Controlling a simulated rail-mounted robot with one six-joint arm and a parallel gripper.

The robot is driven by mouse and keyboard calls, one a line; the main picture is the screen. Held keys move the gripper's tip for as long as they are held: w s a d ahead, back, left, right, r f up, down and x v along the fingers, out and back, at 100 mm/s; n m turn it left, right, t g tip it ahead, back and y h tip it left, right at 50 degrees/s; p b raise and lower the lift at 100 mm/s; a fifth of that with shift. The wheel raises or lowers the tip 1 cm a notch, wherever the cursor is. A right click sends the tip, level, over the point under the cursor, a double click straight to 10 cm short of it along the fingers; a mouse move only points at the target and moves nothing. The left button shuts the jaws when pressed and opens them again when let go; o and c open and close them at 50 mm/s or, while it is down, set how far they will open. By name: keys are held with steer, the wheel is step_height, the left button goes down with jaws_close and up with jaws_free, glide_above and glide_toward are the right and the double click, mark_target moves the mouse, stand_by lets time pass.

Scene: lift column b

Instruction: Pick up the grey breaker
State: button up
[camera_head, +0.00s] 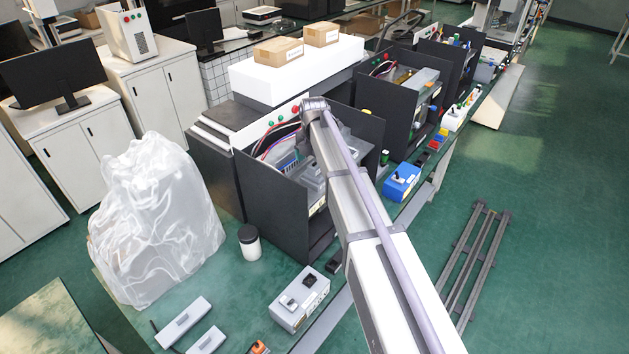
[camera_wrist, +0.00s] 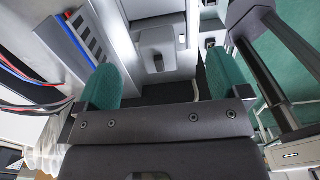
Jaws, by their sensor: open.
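A grey block that looks like the grey breaker (camera_wrist: 160,46) lies ahead of my gripper in the wrist view, with a raised squarish part on its face. My gripper (camera_wrist: 160,82) is open, its two green-padded fingers apart on either side of the view, with the block beyond and between them. I see no contact with it. In the head view, grey devices (camera_head: 313,178) sit inside the near black open box (camera_head: 285,215). My arm covers part of this box and hides the gripper there.
Red and blue wires and a blue-grey slotted strip (camera_wrist: 78,38) lie left of the gripper. Dark box walls stand close around. On the bench outside are a grey switch box (camera_head: 300,300), a blue device (camera_head: 401,182) and a black-lidded jar (camera_head: 250,243).

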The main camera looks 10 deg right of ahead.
mark_target(315, 165)
steer(key=f+b, duration=0.3)
steer(key=f, duration=0.2)
steer(key=shift+w+d+b, duration=0.15)
steer(key=shift+d+b, duration=0.05)
steer(key=shift+b, duration=0.15)
steer(key=shift+r, duration=0.3)
steer(key=c, duration=1)
steer(key=shift+p, duration=0.3)
steer(key=shift+c, duration=0.2)
